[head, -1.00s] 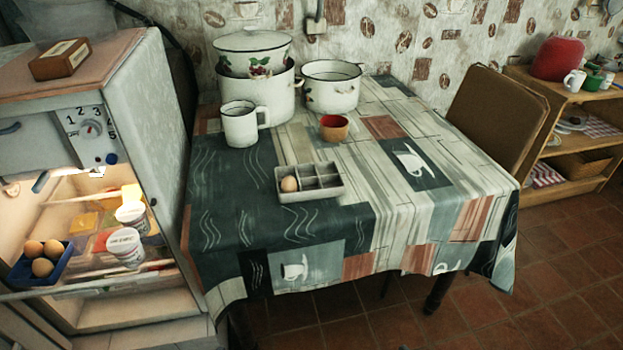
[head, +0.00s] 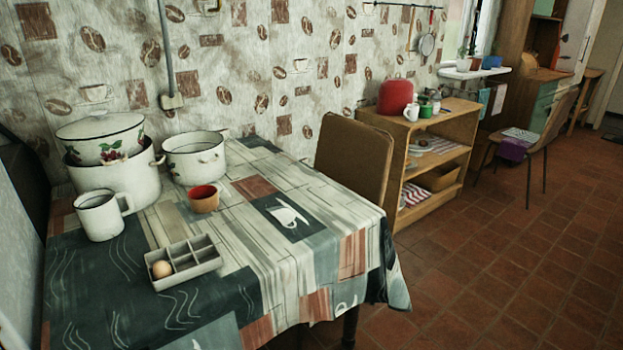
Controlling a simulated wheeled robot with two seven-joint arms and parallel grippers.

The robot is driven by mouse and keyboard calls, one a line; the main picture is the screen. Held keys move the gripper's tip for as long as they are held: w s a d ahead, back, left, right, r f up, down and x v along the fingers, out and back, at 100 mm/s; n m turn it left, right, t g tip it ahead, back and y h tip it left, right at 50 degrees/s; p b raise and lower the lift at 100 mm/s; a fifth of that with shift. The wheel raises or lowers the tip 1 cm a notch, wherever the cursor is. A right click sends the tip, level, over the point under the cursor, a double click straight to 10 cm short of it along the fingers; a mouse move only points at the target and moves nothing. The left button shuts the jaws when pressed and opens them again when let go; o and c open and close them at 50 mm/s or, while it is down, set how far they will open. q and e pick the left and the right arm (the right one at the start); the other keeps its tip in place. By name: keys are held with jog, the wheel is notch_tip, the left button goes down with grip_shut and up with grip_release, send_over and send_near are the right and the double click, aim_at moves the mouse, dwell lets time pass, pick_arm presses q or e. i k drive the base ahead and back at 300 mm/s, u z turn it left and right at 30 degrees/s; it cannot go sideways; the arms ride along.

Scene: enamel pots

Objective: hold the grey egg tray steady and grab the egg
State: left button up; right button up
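The grey egg tray (head: 206,268) lies on the patterned tablecloth near the table's front left part. It has several compartments. One brown egg (head: 162,269) sits in its front left compartment, and the other compartments look empty. Neither of my grippers shows in the head view, so nothing is seen touching the tray or the egg.
The table (head: 300,262) also holds a white mug (head: 98,216), a large lidded pot (head: 112,165), an open white pot (head: 195,160) and a small orange-brown bowl (head: 204,199). A chair (head: 353,161) stands at its far right side. A wooden shelf (head: 440,150) stands beyond. Tiled floor at right is free.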

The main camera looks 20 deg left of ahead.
aim_at(162, 270)
jog(key=z, duration=0.25)
jog(key=i, duration=0.8)
jog(key=u, duration=2.35)
